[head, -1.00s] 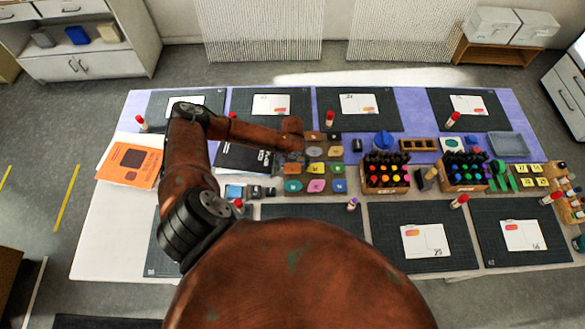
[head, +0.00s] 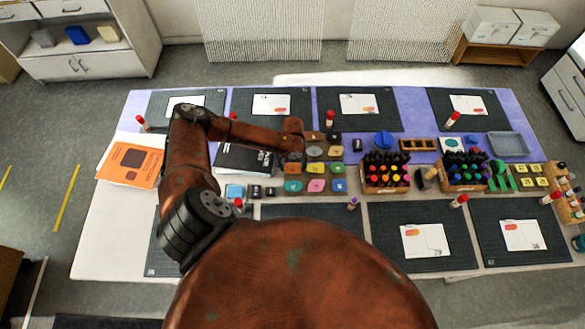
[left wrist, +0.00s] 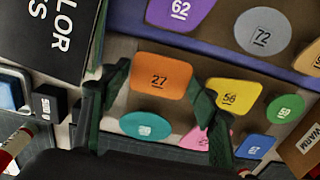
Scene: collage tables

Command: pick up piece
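Coloured pieces with printed numbers lie in a grey-brown tray (head: 326,193) in the middle of the table. In the left wrist view, an orange piece marked 27 (left wrist: 160,82) lies between the two dark fingers of my left gripper (left wrist: 160,92). The fingers are open, and I cannot tell whether they touch it. A teal piece (left wrist: 145,125), a yellow piece marked 56 (left wrist: 236,98) and a partly hidden pink piece (left wrist: 196,140) lie close by. In the head view my left gripper (head: 290,158) is over the tray's left side. My right gripper is not in view.
A purple piece marked 62 (left wrist: 178,12) and a grey round piece marked 72 (left wrist: 263,34) lie beyond the fingers. A black book (head: 243,158) is left of the tray. A wooden crate of bottles (head: 385,188) stands to its right.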

